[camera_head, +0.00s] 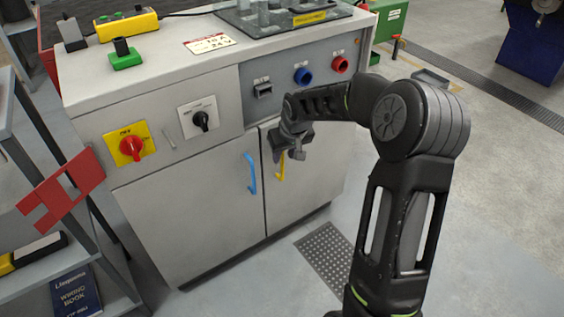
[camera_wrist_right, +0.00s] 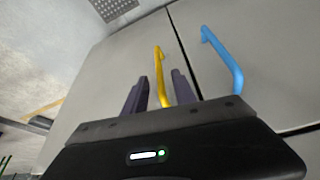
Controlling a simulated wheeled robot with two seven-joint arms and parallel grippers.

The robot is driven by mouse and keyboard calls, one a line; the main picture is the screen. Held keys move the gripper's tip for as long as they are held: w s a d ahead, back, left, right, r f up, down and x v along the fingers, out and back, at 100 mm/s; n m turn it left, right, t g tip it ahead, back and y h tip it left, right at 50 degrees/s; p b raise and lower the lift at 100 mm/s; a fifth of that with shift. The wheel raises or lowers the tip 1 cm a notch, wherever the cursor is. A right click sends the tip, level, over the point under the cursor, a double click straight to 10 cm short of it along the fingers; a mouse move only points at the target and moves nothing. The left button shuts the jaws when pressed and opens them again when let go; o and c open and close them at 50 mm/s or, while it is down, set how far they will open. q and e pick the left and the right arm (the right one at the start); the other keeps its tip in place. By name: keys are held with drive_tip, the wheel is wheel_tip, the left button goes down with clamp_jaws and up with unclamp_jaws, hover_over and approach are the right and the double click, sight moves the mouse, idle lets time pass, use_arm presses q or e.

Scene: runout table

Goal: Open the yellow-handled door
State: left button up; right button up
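The yellow handle (camera_head: 281,167) is on the right-hand door (camera_head: 312,172) of the grey cabinet, which stands closed. My right gripper (camera_head: 289,154) is at the top of this handle and partly hides it. In the right wrist view, the yellow handle (camera_wrist_right: 161,75) lies between the two fingers of my right gripper (camera_wrist_right: 158,88), which stand apart on either side of it. Whether they touch it I cannot tell. The blue handle (camera_head: 251,174) is on the left-hand door (camera_head: 190,217), also closed; it also shows in the right wrist view (camera_wrist_right: 222,60). My left gripper is not in view.
Above the doors are a red rotary switch (camera_head: 131,147), a black knob (camera_head: 201,121) and blue and red sockets. A shelf with a red bracket (camera_head: 62,188) stands at the left. A floor grate (camera_head: 328,258) lies before the cabinet; the floor at right is mostly clear.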

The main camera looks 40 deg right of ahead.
sight(283, 158)
drive_tip(key=b+x, duration=0.1)
drive_tip(key=x, duration=0.3)
drive_tip(key=shift+f, duration=0.1)
drive_tip(key=shift+c, duration=0.5)
clamp_jaws()
idle(0.9)
